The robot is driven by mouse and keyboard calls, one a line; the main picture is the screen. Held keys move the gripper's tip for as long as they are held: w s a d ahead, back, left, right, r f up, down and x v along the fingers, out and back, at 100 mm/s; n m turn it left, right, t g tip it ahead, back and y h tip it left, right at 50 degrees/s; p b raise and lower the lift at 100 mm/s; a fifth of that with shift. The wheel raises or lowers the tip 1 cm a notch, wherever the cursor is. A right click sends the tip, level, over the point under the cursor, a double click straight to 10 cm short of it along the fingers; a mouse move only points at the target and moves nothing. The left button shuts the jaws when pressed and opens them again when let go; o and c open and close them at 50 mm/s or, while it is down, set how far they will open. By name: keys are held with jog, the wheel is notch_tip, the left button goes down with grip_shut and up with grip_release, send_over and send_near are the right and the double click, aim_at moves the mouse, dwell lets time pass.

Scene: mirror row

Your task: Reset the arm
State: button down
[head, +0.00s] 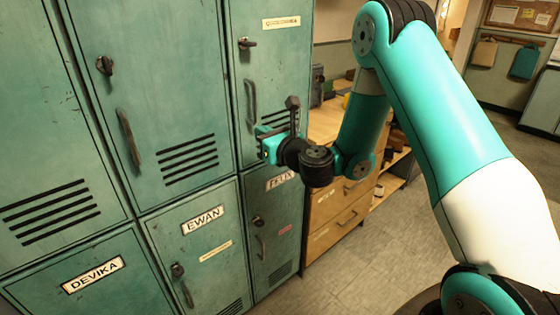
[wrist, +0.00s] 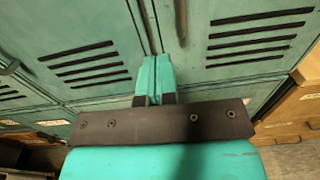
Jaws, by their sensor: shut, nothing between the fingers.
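My arm reaches in from the right in the head view, bent at the elbow, with teal and white links. My gripper (head: 262,143) is in front of the green lockers, near the lower part of the upper right locker door (head: 275,60). In the wrist view my gripper (wrist: 155,62) points at the locker fronts, its two teal fingers together with nothing between them. Whether the fingertips touch the doors I cannot tell.
Lower lockers carry the labels DEVIKA (head: 93,275), EWAN (head: 203,220) and a partly hidden FELIX (head: 280,180). The doors have protruding handles and latches. A wooden drawer cabinet (head: 335,215) stands right of the lockers. Tiled floor (head: 350,270) lies open in front of it.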

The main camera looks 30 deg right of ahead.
jog(key=s+a+r+n+g+y+b, duration=0.1)
jog(key=s+a+r+n+g+y, duration=0.3)
jog(key=s+a+n, duration=0.45)
jog(key=s+a+r+n+g+y+b, duration=0.1)
jog(key=s+a+n+g+y, duration=0.4)
jog(key=s+n, duration=0.65)
jog(key=s+d+n+g+h+p, duration=0.3)
jog(key=s+n+g+h, duration=0.5)
jog(key=s+n, duration=0.6)
jog(key=d+n, duration=0.1)
jog(key=n, duration=0.5)
jog(key=shift+s+d+g+h, duration=0.15)
jog(key=shift+s+g+h, duration=0.15)
jog(key=shift+s+h, duration=0.1)
jog(key=shift+r, duration=0.1)
